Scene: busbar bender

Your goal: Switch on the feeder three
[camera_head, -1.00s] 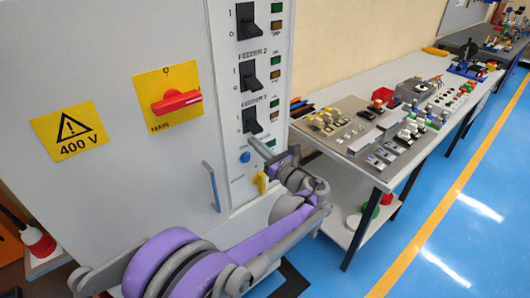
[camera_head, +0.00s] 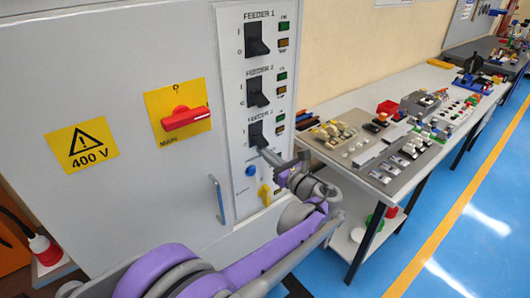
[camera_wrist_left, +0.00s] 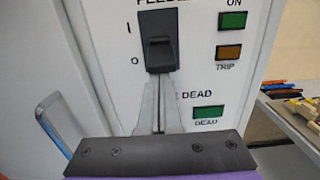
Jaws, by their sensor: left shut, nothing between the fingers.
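The feeder three switch (camera_head: 256,134) is the lowest of three black toggles on the grey cabinet panel. In the left wrist view the same switch (camera_wrist_left: 158,42) stands between the I and O marks, with its protruding lower part near O. My left gripper (camera_head: 265,152) is shut and empty. Its fingertips (camera_wrist_left: 160,79) sit just below the switch's lower end; whether they touch it I cannot tell. Beside the switch are a green ON lamp (camera_wrist_left: 233,21) and an amber TRIP lamp (camera_wrist_left: 229,52). My right gripper is not in view.
The feeder 2 switch (camera_head: 257,92) and feeder 1 switch (camera_head: 257,40) are above. A red main handle (camera_head: 186,117) is left. A blue button (camera_head: 251,171), yellow knob (camera_head: 265,195) and door handle (camera_head: 217,199) are near my arm. A cluttered bench (camera_head: 350,200) stands right.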

